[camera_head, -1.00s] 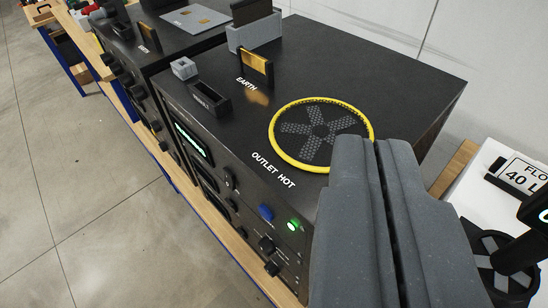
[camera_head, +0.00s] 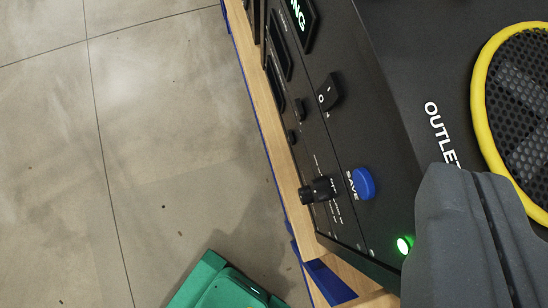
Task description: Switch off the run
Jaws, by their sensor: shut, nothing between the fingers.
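My gripper (camera_head: 478,178) is shut and empty at the lower right, over the front top edge of the black unit (camera_head: 390,60). On the unit's front panel are a black rocker switch (camera_head: 329,93) marked "O", a blue SAVE button (camera_head: 362,183), a lit green lamp (camera_head: 404,245) and a black knob (camera_head: 318,190). A display (camera_head: 299,16) shows green letters ending in "NG", cut off at the top. The fingers are close to the green lamp in the picture, right of the SAVE button. I cannot tell whether they touch the unit.
A yellow-ringed fan grille (camera_head: 484,100) lies on the unit's top, beside the white "OUTLET" lettering. The unit stands on a wooden bench (camera_head: 262,100) with a blue edge.

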